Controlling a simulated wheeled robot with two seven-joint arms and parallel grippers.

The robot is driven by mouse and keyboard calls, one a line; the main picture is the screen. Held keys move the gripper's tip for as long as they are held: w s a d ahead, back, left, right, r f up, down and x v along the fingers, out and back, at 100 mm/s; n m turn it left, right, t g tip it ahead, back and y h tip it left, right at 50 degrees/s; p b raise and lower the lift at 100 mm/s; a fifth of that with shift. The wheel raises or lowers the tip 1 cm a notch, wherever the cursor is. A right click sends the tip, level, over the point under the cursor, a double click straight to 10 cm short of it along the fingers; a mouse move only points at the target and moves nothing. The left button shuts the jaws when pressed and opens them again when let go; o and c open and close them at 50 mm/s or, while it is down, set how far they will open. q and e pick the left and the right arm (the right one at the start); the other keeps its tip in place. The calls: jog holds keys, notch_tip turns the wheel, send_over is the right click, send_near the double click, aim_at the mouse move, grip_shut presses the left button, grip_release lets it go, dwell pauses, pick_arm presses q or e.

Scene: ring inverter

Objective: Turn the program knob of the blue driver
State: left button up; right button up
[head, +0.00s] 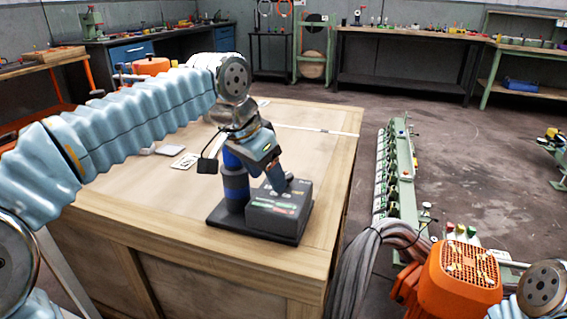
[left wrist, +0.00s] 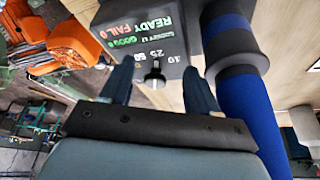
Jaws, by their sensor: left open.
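The blue driver (head: 235,190) is an upright blue and dark grey cylinder beside a dark box (head: 278,212), both on a black base plate. It also shows in the left wrist view (left wrist: 246,110). The box carries printed words and numbers. The program knob (left wrist: 154,74) is small, dark and silvery, and stands out from the box face by the numbers. My left gripper (head: 278,180) is at the box; in the left wrist view its open fingers (left wrist: 157,68) lie on either side of the knob, with gaps showing. My right gripper is not in view.
The driver stands near the front right corner of a wooden table (head: 320,215). A white card (head: 184,161) and small items lie to its left. An orange machine (head: 460,280) and grey hoses (head: 370,265) stand right of the table. Workbenches line the back wall.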

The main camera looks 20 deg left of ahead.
pick_arm(q)
jog(key=w, duration=0.1)
jog(key=w+d, duration=0.2)
jog(key=w, duration=0.1)
jog(key=shift+d+f, duration=0.15)
jog(key=shift+f, duration=0.4)
jog(key=c, duration=1)
jog(key=shift+c, duration=0.2)
